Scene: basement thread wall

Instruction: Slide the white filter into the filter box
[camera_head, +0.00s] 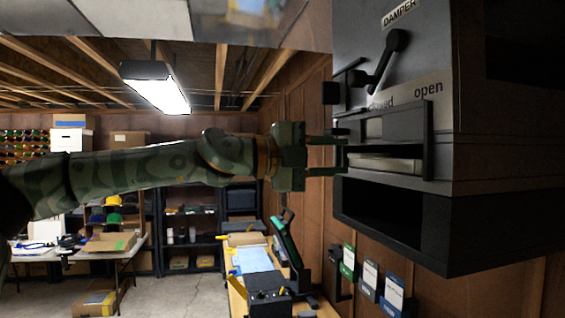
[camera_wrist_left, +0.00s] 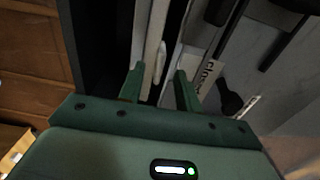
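The filter box (camera_head: 428,142) is the dark housing at the right of the head view, with a slot in its side. The white filter (camera_head: 388,164) lies flat in that slot, its pale edge showing; how deep it sits is hard to tell. In the left wrist view a pale edge, likely the filter (camera_wrist_left: 154,45), runs up between the fingers. My left gripper (camera_head: 341,156) is at the slot mouth, fingers apart. The left wrist view also shows the gripper (camera_wrist_left: 159,75) open, with gaps beside the pale edge. Contact cannot be told. My right gripper is out of view.
A damper lever (camera_head: 388,60) sits on the housing above the slot, near "closed" and "open" labels. A dark open recess (camera_head: 385,212) lies below. A workbench (camera_head: 238,298) with a green-edged device (camera_head: 290,245) stands lower down. Shelves (camera_head: 190,225) line the back.

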